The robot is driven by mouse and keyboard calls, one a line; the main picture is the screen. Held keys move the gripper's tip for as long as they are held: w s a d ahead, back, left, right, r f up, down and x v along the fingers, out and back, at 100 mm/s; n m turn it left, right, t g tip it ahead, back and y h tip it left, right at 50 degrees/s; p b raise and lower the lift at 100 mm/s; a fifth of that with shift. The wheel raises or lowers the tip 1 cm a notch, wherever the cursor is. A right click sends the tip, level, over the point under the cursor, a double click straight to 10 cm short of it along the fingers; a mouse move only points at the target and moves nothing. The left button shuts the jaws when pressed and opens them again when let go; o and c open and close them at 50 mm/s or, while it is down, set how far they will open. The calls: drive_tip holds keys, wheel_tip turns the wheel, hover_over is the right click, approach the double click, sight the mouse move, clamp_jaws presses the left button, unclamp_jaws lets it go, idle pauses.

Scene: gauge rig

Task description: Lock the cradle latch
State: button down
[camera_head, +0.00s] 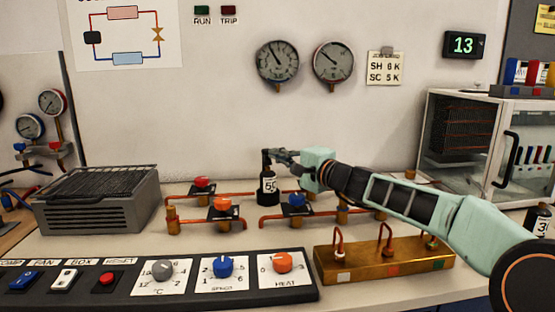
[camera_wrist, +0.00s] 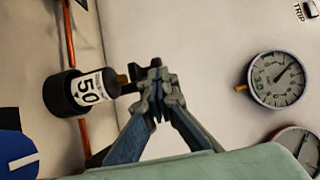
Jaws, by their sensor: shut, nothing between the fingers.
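A black cylinder (camera_head: 268,190) with a white label reading 50 stands upright among the copper pipes, and it also shows in the wrist view (camera_wrist: 75,95). A small brass stub with a dark piece (camera_wrist: 128,82) projects from its top end. My gripper (camera_head: 274,155) is at the top of this cylinder, coming from the right. In the wrist view the closed fingertips (camera_wrist: 152,78) are beside the stub, with nothing held between them. I cannot tell whether they touch it. No part can be clearly identified as the cradle latch.
Copper pipes with a red valve (camera_head: 203,182), an orange valve (camera_head: 222,203) and a blue valve (camera_head: 296,200) surround the cylinder. A brass block with hooked pins (camera_head: 385,262) lies in front, beside the knob panel (camera_head: 130,290). Two gauges hang on the wall behind.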

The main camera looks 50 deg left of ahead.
drive_tip(key=s+d+b, duration=0.3)
drive_tip(key=s+d, duration=0.3)
drive_tip(key=s, duration=0.1)
drive_tip(key=shift+b, duration=0.3)
idle(0.7)
